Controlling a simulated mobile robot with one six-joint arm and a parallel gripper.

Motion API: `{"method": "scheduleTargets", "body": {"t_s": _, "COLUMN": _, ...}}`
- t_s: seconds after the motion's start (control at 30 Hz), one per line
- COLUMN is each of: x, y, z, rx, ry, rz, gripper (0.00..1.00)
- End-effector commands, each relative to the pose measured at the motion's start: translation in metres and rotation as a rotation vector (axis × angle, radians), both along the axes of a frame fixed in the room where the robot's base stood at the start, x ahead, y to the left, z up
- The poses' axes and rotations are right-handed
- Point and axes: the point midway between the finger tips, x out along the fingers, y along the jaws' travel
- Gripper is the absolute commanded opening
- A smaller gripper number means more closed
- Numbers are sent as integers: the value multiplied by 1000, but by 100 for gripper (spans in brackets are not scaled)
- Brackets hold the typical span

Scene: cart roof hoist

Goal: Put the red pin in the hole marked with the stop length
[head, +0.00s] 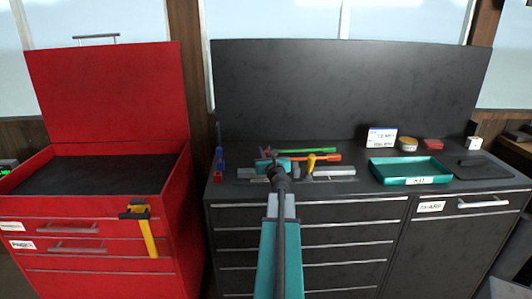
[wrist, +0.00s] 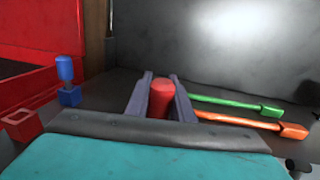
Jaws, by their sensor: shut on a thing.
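My gripper (wrist: 160,82) is shut on the red pin (wrist: 161,98), which shows between its two dark fingers in the wrist view. Only the pin's rounded red body shows; its lower end is hidden. In the head view my gripper (head: 277,172) is over the left part of the dark bench top, and my arm hides what lies directly below it. A grey bar (head: 335,173) lies just right of the gripper. No hole and no stop-length marking can be made out in either view.
Green (head: 305,150) and orange (head: 325,157) tools lie behind the gripper, with a yellow piece (head: 311,160) near them. A blue piece (wrist: 66,72) and red block (wrist: 22,124) are to the left. A teal tray (head: 410,179) stands right. The red cabinet (head: 100,205) is left.

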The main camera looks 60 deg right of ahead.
Motion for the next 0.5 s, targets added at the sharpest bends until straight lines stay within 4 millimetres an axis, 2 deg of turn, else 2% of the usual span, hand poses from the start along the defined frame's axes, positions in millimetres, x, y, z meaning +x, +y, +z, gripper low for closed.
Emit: {"method": "scheduleTargets", "body": {"t_s": 0.5, "x": 0, "y": 0, "z": -9, "rx": 0, "ry": 0, "rz": 0, "gripper": 0}}
